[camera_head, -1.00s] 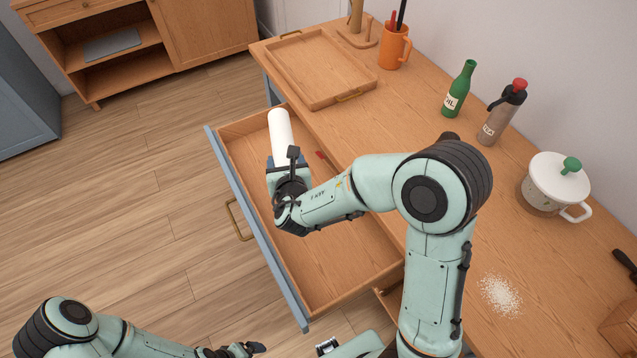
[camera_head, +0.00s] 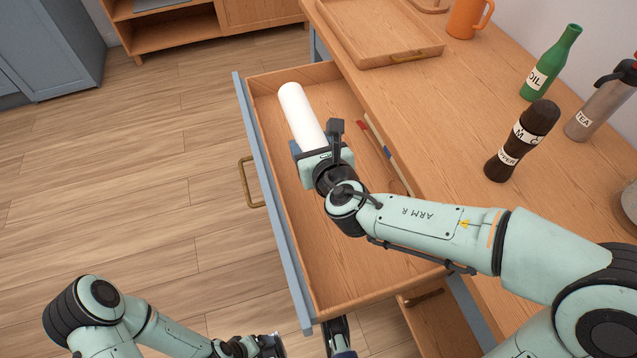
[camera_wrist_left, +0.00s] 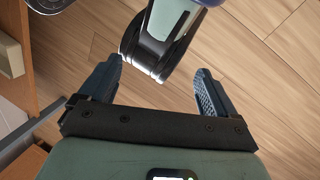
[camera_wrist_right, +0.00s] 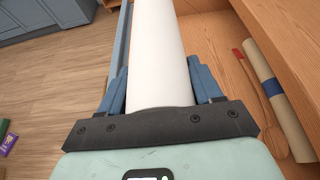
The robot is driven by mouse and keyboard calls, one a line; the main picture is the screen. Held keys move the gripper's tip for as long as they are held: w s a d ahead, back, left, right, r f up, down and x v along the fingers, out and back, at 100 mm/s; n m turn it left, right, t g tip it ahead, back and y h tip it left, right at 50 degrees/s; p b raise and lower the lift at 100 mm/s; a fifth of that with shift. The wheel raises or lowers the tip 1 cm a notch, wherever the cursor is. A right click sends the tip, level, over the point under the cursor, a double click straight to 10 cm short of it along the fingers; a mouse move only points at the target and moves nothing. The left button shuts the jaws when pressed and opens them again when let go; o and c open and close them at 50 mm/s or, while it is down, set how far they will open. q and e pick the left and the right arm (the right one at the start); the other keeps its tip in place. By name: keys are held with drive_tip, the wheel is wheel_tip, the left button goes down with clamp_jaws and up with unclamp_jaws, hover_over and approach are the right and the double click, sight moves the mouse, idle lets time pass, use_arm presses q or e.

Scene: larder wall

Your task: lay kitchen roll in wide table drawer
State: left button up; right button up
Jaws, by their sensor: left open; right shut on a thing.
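The white kitchen roll (camera_head: 298,108) lies lengthwise over the far left part of the open wide table drawer (camera_head: 345,275). My right gripper (camera_head: 318,146) is shut on its near end. In the right wrist view the roll (camera_wrist_right: 158,45) sits between the two blue fingers (camera_wrist_right: 160,88) and points away from me, roughly along the drawer front. I cannot tell whether the roll touches the drawer floor. My left gripper (camera_wrist_left: 157,85) is open and empty, low in front of the drawer. One of my own arm parts shows beyond its fingers.
A spoon with a red handle (camera_wrist_right: 262,95) and a beige roll with a blue band (camera_wrist_right: 275,90) lie along the drawer's right side. On the tabletop stand a wooden tray (camera_head: 372,35), orange mug (camera_head: 467,18), oil bottle (camera_head: 550,65), pepper mill (camera_head: 520,142) and tea flask (camera_head: 600,100). The drawer's near half is clear.

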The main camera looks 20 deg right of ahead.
wheel_tip(320, 180, down, 12)
drive_tip(key=b, duration=0.5)
drive_tip(key=shift+f, duration=0.75)
use_arm(q)
drive_tip(key=w+a+f+t+y, duration=0.1)
drive_tip(key=w+a+f+t, duration=0.1)
drive_tip(key=w+a+f, duration=0.2)
wheel_tip(320, 180, down, 4)
drive_tip(key=w, duration=0.2)
drive_tip(key=shift+w+a+n, duration=0.3)
drive_tip(key=shift+w, duration=0.05)
drive_tip(key=shift+r, duration=0.1)
drive_tip(key=shift+s+a+f+g+b, duration=0.2)
drive_tip(key=shift+s+f+g+b, duration=0.3)
drive_tip(key=shift+s+f+b, duration=0.65)
use_arm(e)
drive_tip(key=shift+f, duration=0.55)
use_arm(q)
drive_tip(key=shift+s+f, duration=0.1)
drive_tip(key=shift+s, duration=0.2)
use_arm(e)
drive_tip(key=o, duration=1.2)
drive_tip(key=shift+c, duration=0.2)
